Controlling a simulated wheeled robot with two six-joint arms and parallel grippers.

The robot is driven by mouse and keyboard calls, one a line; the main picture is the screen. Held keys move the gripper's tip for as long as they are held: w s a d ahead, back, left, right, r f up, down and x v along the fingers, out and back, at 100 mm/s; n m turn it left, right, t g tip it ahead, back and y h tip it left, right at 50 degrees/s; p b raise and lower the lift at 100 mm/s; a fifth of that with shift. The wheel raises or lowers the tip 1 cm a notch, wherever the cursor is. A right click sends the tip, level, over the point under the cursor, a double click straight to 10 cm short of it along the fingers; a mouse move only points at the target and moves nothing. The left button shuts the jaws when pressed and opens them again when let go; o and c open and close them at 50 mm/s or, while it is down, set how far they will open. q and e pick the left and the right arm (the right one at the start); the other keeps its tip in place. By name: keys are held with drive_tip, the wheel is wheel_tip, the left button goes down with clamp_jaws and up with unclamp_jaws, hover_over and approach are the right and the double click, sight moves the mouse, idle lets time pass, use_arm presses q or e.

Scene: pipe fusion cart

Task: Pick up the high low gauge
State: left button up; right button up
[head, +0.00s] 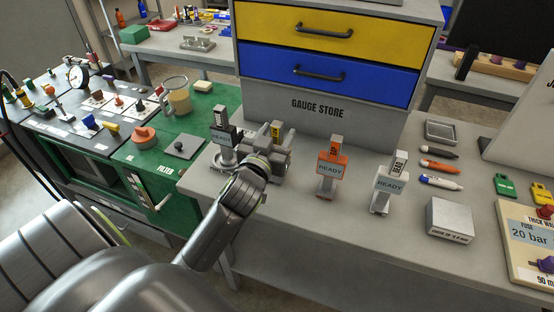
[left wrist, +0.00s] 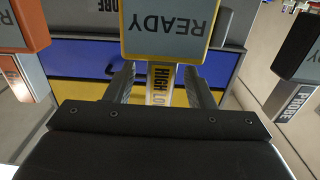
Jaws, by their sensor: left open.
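The high low gauge (head: 277,130) stands on the grey bench below the gauge store; in the head view only its yellow-labelled top shows, the rest hidden by my gripper. In the left wrist view its READY plate (left wrist: 170,28) and yellow HIGH LO label (left wrist: 160,82) show upside down. My left gripper (head: 272,150) is open, with one finger on each side of the gauge's stem in the left wrist view (left wrist: 160,88). I cannot tell whether either finger touches it. My right gripper is not in view.
A dark-labelled gauge (head: 222,136) stands close on the left, an orange gauge (head: 331,168) and a white-labelled gauge (head: 388,182) on the right. The gauge store (head: 318,105) rises behind. A grey box (head: 450,218) lies farther right. The bench front is clear.

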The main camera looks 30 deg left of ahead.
use_arm(q)
drive_tip(key=shift+x, duration=1.15)
clamp_jaws()
